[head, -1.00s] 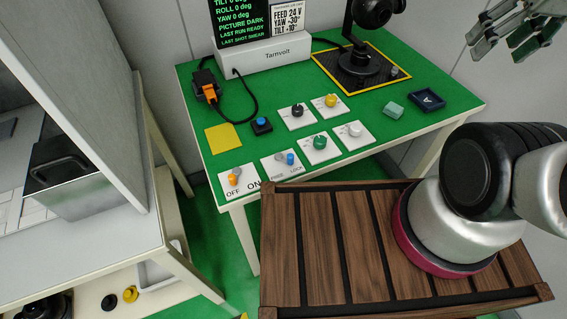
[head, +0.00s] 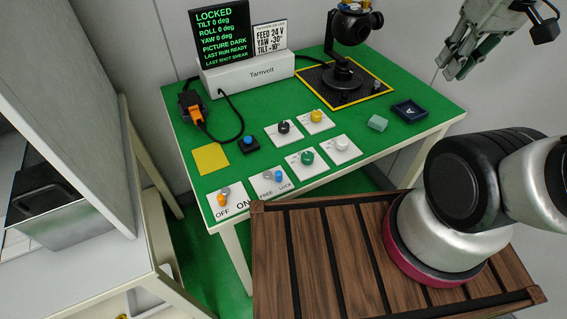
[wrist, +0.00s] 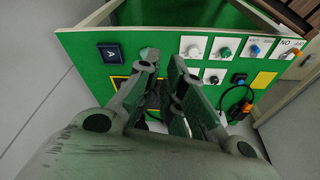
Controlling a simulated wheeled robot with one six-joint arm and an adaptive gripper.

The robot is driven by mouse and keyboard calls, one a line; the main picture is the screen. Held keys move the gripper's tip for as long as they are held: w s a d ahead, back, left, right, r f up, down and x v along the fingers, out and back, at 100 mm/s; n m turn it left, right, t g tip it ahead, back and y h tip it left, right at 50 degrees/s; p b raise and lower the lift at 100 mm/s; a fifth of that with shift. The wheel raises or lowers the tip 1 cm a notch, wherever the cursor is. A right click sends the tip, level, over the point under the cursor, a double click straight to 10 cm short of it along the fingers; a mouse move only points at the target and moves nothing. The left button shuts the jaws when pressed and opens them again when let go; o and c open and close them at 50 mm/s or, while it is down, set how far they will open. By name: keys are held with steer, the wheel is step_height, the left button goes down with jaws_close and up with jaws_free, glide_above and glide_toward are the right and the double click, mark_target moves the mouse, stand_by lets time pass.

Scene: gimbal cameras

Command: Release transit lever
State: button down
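The transit lever seems to be the blue-tipped lever (head: 278,175) on the white FREE/LOCK plate (head: 270,184) at the green table's near edge. Its blue tip is on the LOCK side. In the wrist view, a blue-tipped control (wrist: 253,50) sits upper right; its label is too small to read surely. My gripper (head: 452,72) is at the upper right of the head view, above and beyond the table's right side, far from the lever. Its fingers (wrist: 161,58) stand apart with nothing between them. The screen (head: 225,35) reads LOCKED, tilt, roll and yaw 0 deg, picture dark.
Several knob plates (head: 306,158) and an OFF/ON switch plate (head: 228,203) are near the lever. A gimbal camera (head: 345,70) stands on a black mat at the back.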

steer(key=w+a+f+m+g, duration=0.3)
steer(key=w+a+f, duration=0.2)
steer(key=a+f, duration=0.4)
steer(key=w+a+f+m+g+y, duration=0.1)
steer(key=w+a+f+m+g, duration=0.2)
steer(key=a, duration=1.4)
step_height(320, 180, down, 6)
steer(key=w+g, duration=0.1)
steer(key=w, duration=0.2)
steer(key=shift+y, duration=0.3)
steer(key=shift+s+d, duration=0.1)
steer(key=x, duration=1)
steer(key=s, duration=0.1)
steer(key=s+a, duration=0.1)
steer(key=shift+s+a, duration=0.2)
steer(key=shift+s, duration=0.15)
steer(key=shift+s+a, duration=0.2)
steer(key=shift+s, duration=0.15)
